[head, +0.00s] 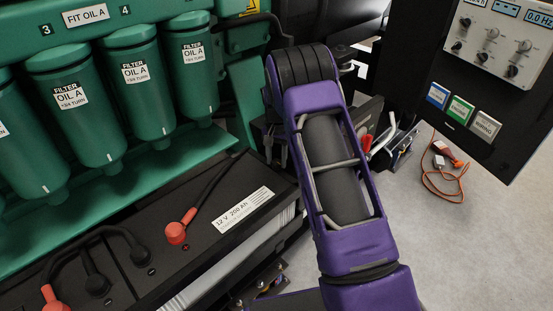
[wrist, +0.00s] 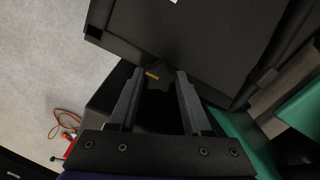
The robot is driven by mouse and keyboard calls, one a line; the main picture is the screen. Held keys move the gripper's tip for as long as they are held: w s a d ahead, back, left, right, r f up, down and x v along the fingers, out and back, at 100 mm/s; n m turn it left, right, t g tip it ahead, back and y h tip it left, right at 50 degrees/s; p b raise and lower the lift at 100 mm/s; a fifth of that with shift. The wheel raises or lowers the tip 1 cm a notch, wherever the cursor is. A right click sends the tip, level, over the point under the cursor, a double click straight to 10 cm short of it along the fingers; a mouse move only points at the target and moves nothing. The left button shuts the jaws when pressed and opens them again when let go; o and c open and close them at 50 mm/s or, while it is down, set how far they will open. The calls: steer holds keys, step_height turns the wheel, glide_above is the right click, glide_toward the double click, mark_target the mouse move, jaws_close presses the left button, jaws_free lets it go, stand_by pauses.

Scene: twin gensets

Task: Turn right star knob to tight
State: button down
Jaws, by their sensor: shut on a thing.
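In the wrist view, a dark star knob (wrist: 161,81) with a small yellow mark sits between the tips of my two grey fingers, at the lower edge of a black box-like panel (wrist: 200,40). My gripper (wrist: 160,74) is shut on the knob, one finger on each side. The knob's lobes are dark against dark, so their exact contact with the fingers is hard to see. In the head view, my purple arm reaches forward and hides my gripper and the knob.
In the head view, green oil filters (head: 140,90) and a battery (head: 190,225) with cables stand at left. A control panel (head: 505,45) stands at upper right. A red-handled part (head: 367,143) lies right of my arm. An orange cable (head: 445,180) lies on the grey floor.

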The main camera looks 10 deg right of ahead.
mark_target(277, 162)
steer(key=shift+m, duration=0.6)
steer(key=shift+c, duration=1.8)
jaws_free()
step_height(277, 162, up, 17)
steer(key=p, duration=0.2)
steer(key=shift+r, duration=0.2)
steer(key=shift+r, duration=0.1)
